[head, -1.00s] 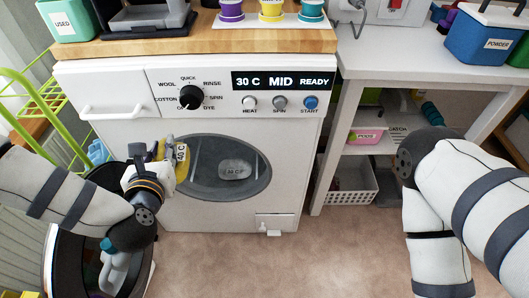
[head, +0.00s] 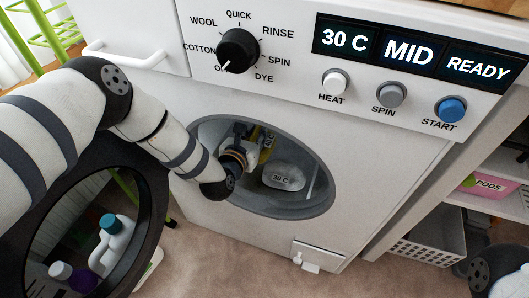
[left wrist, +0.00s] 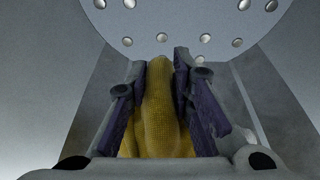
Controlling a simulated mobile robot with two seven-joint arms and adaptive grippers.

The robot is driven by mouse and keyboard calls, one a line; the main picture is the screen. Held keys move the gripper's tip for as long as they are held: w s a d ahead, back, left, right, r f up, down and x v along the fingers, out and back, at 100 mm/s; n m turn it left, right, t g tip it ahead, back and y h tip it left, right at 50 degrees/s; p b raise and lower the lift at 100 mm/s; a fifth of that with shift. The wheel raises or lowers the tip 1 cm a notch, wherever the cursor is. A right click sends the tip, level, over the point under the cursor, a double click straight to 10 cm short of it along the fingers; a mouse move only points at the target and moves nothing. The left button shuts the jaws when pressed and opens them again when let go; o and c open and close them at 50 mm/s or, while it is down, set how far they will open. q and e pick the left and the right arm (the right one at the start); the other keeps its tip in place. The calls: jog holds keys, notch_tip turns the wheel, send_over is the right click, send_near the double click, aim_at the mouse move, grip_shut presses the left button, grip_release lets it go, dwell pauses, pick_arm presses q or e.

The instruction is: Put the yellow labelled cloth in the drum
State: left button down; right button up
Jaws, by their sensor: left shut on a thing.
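The yellow cloth (head: 266,149) is inside the washer's drum opening, mostly hidden behind my left gripper (head: 243,138). In the left wrist view the yellow cloth (left wrist: 163,100) stands between the two purple-padded fingers of my left gripper (left wrist: 164,72), which is shut on it. Its label is not visible now. The drum (head: 318,190) is open, and its holed metal wall (left wrist: 175,25) shows ahead of the fingers. A grey-white cloth marked 30 C (head: 284,177) lies in the drum, right of the gripper. My right gripper is out of view.
The round door (head: 158,215) stands open at the left, near my left arm, with bottles showing in its glass. The panel has a dial (head: 238,50), a blue START button (head: 451,109) and a READY display (head: 410,52). A white basket (head: 430,247) is at the right.

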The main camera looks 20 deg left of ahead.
pick_arm(q)
jog(key=w+f+b, duration=0.2)
jog(key=f, duration=0.1)
jog(key=w+f+b, duration=0.1)
jog(key=f, duration=0.1)
jog(key=shift+a, duration=0.25)
jog(key=f+b, duration=0.2)
jog(key=f, duration=0.1)
jog(key=f+b, duration=0.1)
jog(key=shift+w+f, duration=0.2)
jog(key=shift+w, duration=0.2)
jog(key=shift+r, duration=0.3)
jog(key=c, duration=1.5)
grip_release()
jog(key=shift+o, duration=0.4)
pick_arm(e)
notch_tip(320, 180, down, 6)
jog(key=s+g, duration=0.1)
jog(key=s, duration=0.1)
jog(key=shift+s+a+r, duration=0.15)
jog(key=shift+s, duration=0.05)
pick_arm(q)
jog(key=shift+r+p, duration=0.2)
jog(key=shift+p, duration=0.1)
